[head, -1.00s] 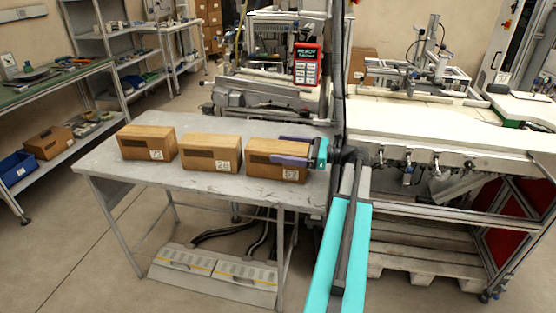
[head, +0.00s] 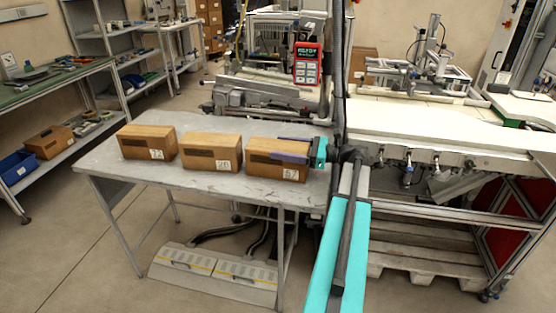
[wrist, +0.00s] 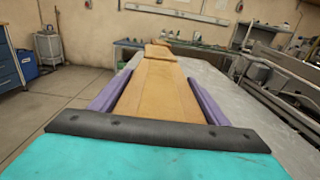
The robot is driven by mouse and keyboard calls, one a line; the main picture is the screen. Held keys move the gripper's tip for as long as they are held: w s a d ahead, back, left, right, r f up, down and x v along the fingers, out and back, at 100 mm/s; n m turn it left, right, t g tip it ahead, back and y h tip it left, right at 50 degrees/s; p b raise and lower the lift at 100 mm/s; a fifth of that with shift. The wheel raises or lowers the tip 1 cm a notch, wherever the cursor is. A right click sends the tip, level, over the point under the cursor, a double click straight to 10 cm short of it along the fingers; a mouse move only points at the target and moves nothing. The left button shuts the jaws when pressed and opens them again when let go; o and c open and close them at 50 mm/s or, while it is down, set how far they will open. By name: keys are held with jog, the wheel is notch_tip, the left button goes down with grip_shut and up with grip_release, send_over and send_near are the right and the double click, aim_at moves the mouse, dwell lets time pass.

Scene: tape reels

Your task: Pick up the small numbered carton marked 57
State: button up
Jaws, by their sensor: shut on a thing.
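The carton marked 57 (head: 272,171) is a brown box with a white number label at the right end of the row on the grey table (head: 225,190). It appears to rest on the tabletop. My gripper (head: 276,147) reaches in from the right and is shut on this carton, with one purple finger along its far side and one along its near side. In the wrist view the carton (wrist: 157,90) lies lengthwise between the two purple fingers. Its end nearest my palm is hidden by the dark gripper edge.
A carton marked 26 (head: 208,153) stands just left of the held carton. A machine (head: 262,95) is behind the table. A white-topped bench (head: 440,125) is on the right.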

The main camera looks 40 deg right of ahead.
jog(key=c, duration=0.4)
jog(key=shift+r, duration=0.25)
jog(key=shift+r, duration=0.45)
notch_tip(320, 180, up, 2)
jog(key=shift+r, duration=0.25)
jog(key=s+a, duration=0.2)
jog(key=s, duration=0.2)
jog(key=s+a, duration=0.3)
jog(key=s, duration=0.2)
jog(key=s+a+r, duration=0.1)
jog(key=s+a, duration=0.1)
jog(key=s, duration=0.3)
jog(key=shift+a+r, duration=0.1)
jog(key=shift+a, duration=0.3)
